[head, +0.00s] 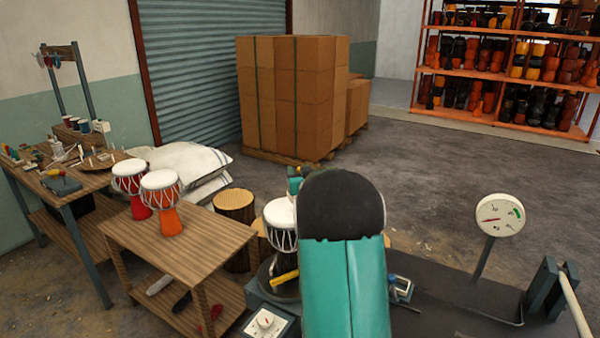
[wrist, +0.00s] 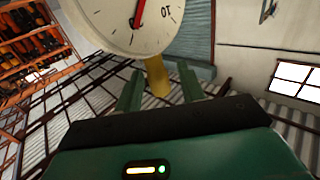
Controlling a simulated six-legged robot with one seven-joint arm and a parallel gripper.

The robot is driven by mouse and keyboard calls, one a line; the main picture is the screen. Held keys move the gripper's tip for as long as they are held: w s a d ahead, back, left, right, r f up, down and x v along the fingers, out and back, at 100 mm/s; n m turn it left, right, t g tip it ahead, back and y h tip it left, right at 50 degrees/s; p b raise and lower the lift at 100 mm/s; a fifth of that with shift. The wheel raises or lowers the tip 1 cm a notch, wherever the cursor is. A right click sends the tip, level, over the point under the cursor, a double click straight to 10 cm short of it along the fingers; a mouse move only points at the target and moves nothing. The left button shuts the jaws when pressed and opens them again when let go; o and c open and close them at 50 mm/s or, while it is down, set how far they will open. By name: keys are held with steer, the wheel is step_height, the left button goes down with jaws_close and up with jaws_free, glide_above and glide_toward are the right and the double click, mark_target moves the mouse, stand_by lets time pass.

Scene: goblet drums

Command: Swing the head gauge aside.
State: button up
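A round white dial gauge (wrist: 130,20) with a red needle fills the top of the wrist view, its numbers upside down. A yellow post or handle (wrist: 157,76) shows just below the dial there. My gripper (wrist: 160,88) is open, with its green fingers on either side of the yellow piece; I cannot tell whether they touch it. A white-headed drum (head: 280,215) stands partly behind my arm. Another dial gauge (head: 501,215) stands on a grey stalk at the right.
Two goblet drums, one red (head: 131,180) and one orange (head: 161,192), stand on a wooden table (head: 185,236) at the left. A control box with a knob (head: 266,323) sits below the clamped drum area. Stacked cartons (head: 292,95) and drum shelves (head: 510,70) are behind.

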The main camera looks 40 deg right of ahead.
jaws_close()
